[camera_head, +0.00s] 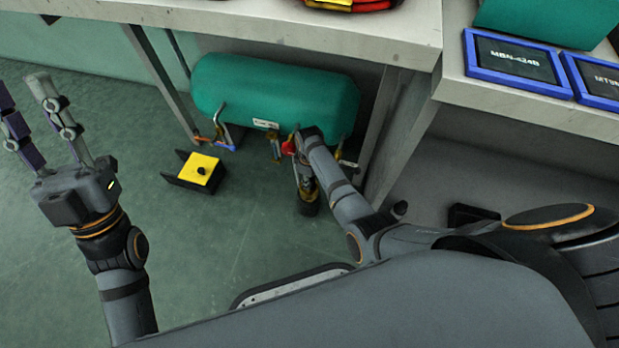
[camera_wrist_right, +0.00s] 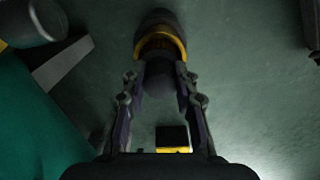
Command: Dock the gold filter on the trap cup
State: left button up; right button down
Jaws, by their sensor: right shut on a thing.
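My right gripper (camera_wrist_right: 160,72) is shut on a dark, round part with a gold band, which I take to be the gold filter (camera_wrist_right: 160,42). In the head view the dark and gold filter (camera_head: 309,203) hangs below the right wrist, in front of the green tank. The right fingers are mostly hidden there by the arm. I cannot clearly pick out the trap cup; small red and brass fittings (camera_head: 288,147) show under the tank, partly behind my right wrist. My left gripper (camera_head: 24,84) is open and empty over the floor at the far left.
The green tank (camera_head: 275,92) lies under the bench (camera_head: 290,25), between its legs. A yellow and black block (camera_head: 202,170) stands on the floor left of the filter. Blue-framed panels (camera_head: 515,62) lie on the right bench. Floor at the left is clear.

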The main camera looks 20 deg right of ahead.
dwell(0.7)
jog(key=shift+p, duration=0.35)
jog(key=shift+f+b, duration=0.45)
jog(key=shift+f, duration=0.25)
jog(key=c, duration=1.3)
grip_release()
